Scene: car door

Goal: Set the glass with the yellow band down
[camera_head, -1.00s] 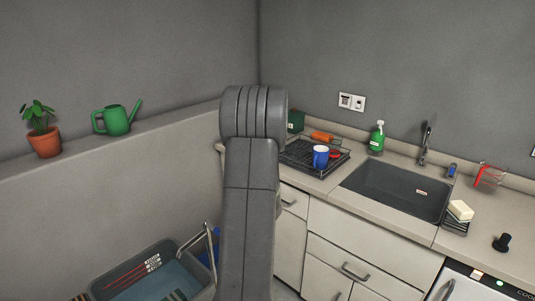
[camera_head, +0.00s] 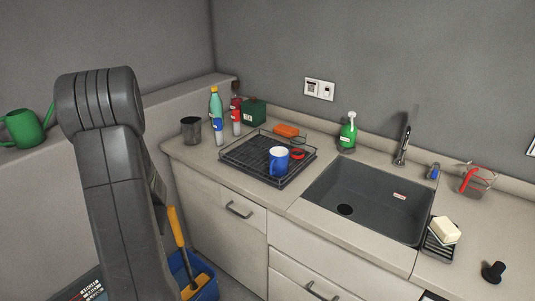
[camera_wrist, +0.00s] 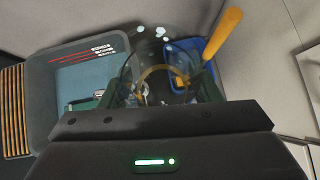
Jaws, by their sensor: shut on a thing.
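The glass with the yellow band (camera_wrist: 152,70) shows in the wrist view. It is see-through, and I look through it at the things below. My gripper (camera_wrist: 157,92) is shut on this glass and holds it in the air, over a grey bin and a blue bucket in that view. In the head view the gripper and glass do not show; my arm fills the left part.
The counter holds a wire dish rack (camera_head: 232,162) with a blue mug (camera_head: 279,161), a grey cup (camera_head: 191,130), bottles (camera_head: 216,115), a sink (camera_head: 345,209) and a soap dish (camera_head: 437,250). A grey bin (camera_wrist: 40,85) and a blue bucket (camera_wrist: 212,72) stand low down.

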